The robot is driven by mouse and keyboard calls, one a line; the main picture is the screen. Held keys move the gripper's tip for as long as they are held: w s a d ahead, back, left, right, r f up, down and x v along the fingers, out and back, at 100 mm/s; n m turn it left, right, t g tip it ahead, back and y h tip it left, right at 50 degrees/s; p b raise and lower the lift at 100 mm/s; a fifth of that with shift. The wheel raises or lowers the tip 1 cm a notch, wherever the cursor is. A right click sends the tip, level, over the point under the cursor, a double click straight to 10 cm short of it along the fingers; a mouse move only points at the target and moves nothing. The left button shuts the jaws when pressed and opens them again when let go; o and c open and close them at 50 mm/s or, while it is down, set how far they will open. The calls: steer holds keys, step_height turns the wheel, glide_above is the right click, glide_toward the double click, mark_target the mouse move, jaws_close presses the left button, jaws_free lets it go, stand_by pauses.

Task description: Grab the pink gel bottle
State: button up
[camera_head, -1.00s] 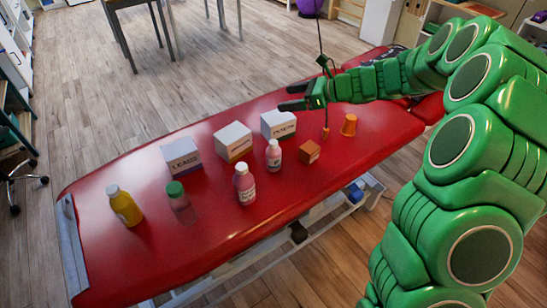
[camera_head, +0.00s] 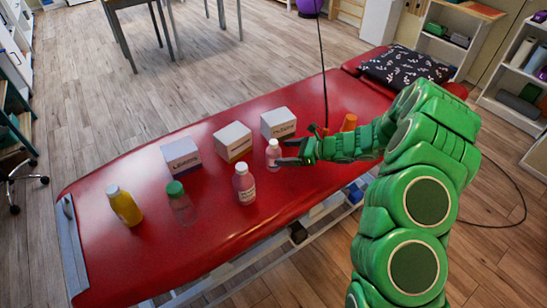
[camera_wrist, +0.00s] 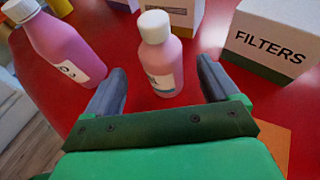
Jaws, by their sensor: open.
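Two pink bottles with white caps stand upright on the red treatment table (camera_head: 120,255). The larger pink bottle (camera_head: 244,187) is nearer the front edge and shows at the left of the wrist view (camera_wrist: 60,45). The smaller pink bottle (camera_head: 273,155) stands behind and right of it. Their labels are too small to read, so I cannot tell which holds gel. My gripper (camera_head: 284,152) is open and low over the table. In the wrist view, the smaller bottle (camera_wrist: 165,65) stands just ahead, in line with the gap between my fingers (camera_wrist: 162,80); the larger one is outside the left finger.
White boxes (camera_head: 181,157) (camera_head: 232,141) (camera_head: 278,123) stand behind the bottles; one reads FILTERS in the wrist view (camera_wrist: 268,42). A yellow bottle (camera_head: 124,206) and a green-capped clear bottle (camera_head: 182,207) stand left. An orange cup (camera_head: 349,122) is behind my arm.

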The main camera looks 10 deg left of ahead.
mark_target(269, 152)
steer(key=shift+x, duration=3.8)
steer(key=shift+w+r, duration=0.1)
steer(key=shift+r, duration=0.05)
steer(key=c, duration=1.3)
steer(key=shift+o, duration=0.2)
steer(key=shift+r, duration=0.1)
